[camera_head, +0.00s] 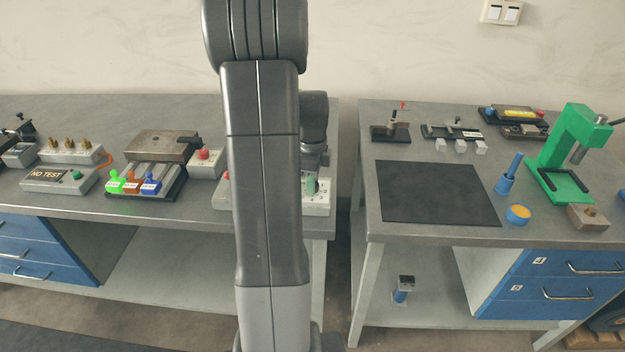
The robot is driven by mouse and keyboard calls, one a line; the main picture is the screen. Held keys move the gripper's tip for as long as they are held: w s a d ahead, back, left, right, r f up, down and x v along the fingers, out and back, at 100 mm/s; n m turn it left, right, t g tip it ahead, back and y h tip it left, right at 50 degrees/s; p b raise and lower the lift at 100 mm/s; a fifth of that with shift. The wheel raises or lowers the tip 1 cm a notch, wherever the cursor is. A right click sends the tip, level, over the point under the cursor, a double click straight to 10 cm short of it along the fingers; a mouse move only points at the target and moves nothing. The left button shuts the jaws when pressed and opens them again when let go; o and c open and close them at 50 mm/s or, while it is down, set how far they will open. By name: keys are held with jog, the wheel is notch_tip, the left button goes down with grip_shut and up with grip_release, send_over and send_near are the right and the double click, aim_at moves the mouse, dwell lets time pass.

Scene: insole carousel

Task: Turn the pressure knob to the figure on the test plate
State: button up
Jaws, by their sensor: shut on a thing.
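My arm stands upright across the middle of the view. Its dark wrist part shows just right of the upright link, above a pale control box (319,207) at the right end of the left bench. My gripper's fingers are hidden behind the arm, so what they hold does not show. The arm also hides the middle of this box. A green part (311,185) shows on the box's right side and a red button (226,175) on its left. I cannot make out the pressure knob, its scale or a figure on a test plate. A grey box (60,187) at left reads "NO TEST".
On the left bench are a block with brass fittings (70,153), green, orange and blue clamps, a metal plate (160,145) and a red-button box (205,163). The right bench has a black mat (436,192), a green press (570,145) and small fixtures. A gap separates the benches.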

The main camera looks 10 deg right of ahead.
jog(key=shift+m, duration=0.4)
jog(key=o, duration=1)
jog(key=shift+c, duration=0.2)
notch_tip(320, 180, up, 14)
jog(key=shift+f, duration=0.1)
notch_tip(320, 180, down, 14)
jog(key=shift+r, duration=0.1)
dwell(0.5)
